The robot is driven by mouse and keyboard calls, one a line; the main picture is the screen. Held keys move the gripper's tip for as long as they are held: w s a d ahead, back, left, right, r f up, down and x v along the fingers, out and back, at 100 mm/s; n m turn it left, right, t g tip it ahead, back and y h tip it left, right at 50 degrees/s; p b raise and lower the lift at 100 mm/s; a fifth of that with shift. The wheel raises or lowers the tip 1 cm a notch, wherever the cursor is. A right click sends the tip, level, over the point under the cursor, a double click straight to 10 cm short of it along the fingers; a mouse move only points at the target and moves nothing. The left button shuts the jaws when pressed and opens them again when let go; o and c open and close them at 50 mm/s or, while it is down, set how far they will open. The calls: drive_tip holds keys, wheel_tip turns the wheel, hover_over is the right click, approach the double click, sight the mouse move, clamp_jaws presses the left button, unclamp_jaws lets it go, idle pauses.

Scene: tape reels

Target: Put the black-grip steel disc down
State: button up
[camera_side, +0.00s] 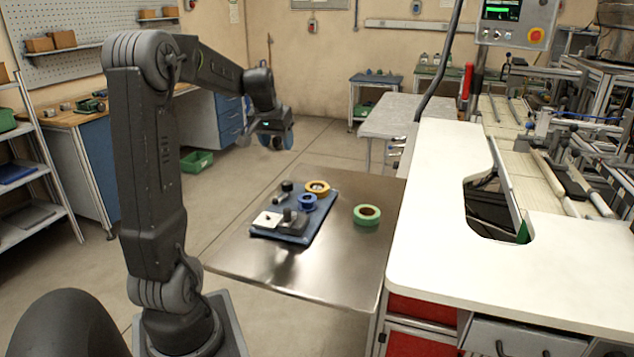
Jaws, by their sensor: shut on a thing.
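My gripper (275,141) hangs in the air above and behind the steel table, apart from the tray. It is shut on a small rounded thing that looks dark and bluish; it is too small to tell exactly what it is. A blue tray (318,226) lies on the table. A black knob-shaped piece on a dark base (290,217) stands at its front, and a small black-topped piece (287,186) stands at its back left. I cannot tell which of these is the black-grip steel disc.
A green reel (367,214) lies on the steel table (345,265), right of the tray. A white worktop (445,220) stands right.

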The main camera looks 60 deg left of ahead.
hover_over(318, 186)
drive_tip(key=f, duration=0.6)
drive_tip(key=shift+s+d, duration=0.2)
drive_tip(key=shift+s, duration=0.05)
drive_tip(key=shift+f, duration=2.05)
drive_tip(key=shift+f, duration=0.65)
drive_tip(key=o, duration=1)
drive_tip(key=shift+s+d+f, duration=0.1)
drive_tip(key=shift+f, duration=0.1)
drive_tip(key=shift+r, duration=0.2)
